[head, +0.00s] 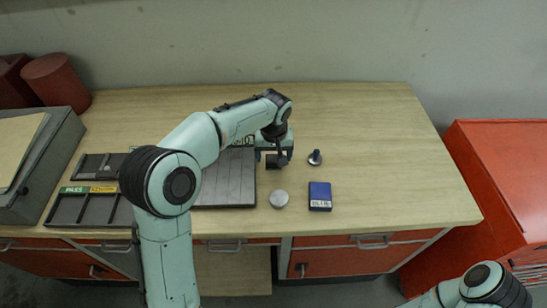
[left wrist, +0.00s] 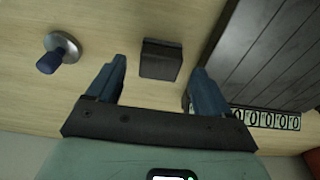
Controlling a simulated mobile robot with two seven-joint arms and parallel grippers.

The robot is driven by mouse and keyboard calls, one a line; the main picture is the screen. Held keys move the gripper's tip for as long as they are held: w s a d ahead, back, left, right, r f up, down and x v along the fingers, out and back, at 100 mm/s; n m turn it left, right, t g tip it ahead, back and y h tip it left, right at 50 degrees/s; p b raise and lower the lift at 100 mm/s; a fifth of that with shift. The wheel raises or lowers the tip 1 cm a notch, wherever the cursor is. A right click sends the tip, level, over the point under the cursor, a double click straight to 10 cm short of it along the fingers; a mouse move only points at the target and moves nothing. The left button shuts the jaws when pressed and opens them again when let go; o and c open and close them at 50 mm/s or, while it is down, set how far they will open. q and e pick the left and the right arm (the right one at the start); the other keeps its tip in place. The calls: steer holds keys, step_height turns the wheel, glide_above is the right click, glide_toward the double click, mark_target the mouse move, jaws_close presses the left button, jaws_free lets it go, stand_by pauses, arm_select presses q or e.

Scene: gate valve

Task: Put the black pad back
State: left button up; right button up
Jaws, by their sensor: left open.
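The black pad (left wrist: 161,60) is a small dark square block on the wooden bench top. In the left wrist view it shows between the tips of my left gripper (left wrist: 159,72), with a gap on each side. In the head view my left gripper (head: 273,158) is at the middle of the bench, right of the slatted dark board (head: 226,182), and the pad is partly hidden under it. The left gripper is open and holds nothing. How high it is above the pad is hard to tell. My right gripper is out of view.
Right of the left gripper stands a dark knob on a metal base (head: 315,158). A grey disc (head: 279,199) and a blue box (head: 320,196) lie nearer the front. A compartment tray (head: 90,222) is at left. The bench's right side is clear.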

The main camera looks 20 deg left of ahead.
mark_target(274, 163)
arm_select(q)
step_height(274, 163, up, 9)
steer(key=s, duration=0.1)
steer(key=shift+s+d+p, duration=0.15)
steer(key=shift+d+p, duration=0.15)
steer(key=shift+p, duration=0.1)
